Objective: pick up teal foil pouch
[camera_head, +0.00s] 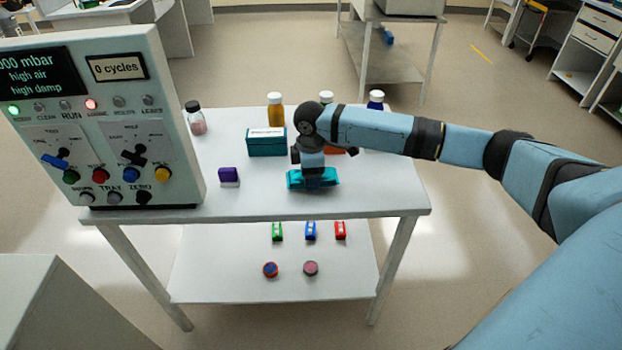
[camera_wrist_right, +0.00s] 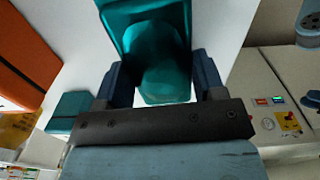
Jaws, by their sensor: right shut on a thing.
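The teal foil pouch (camera_head: 325,178) is on or just above the white table top in the head view. My right gripper (camera_head: 312,172) is over it, shut on it from above. In the right wrist view the pouch (camera_wrist_right: 160,55) fills the space between the two dark fingers of the gripper (camera_wrist_right: 160,80). I cannot tell whether the pouch still touches the table.
The white table (camera_head: 250,200) holds a teal box (camera_head: 266,146), a purple-and-white block (camera_head: 228,176), a pink jar (camera_head: 195,122) and several capped bottles behind my arm. A control panel (camera_head: 110,120) stands at left. An orange item (camera_head: 340,150) lies behind the gripper.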

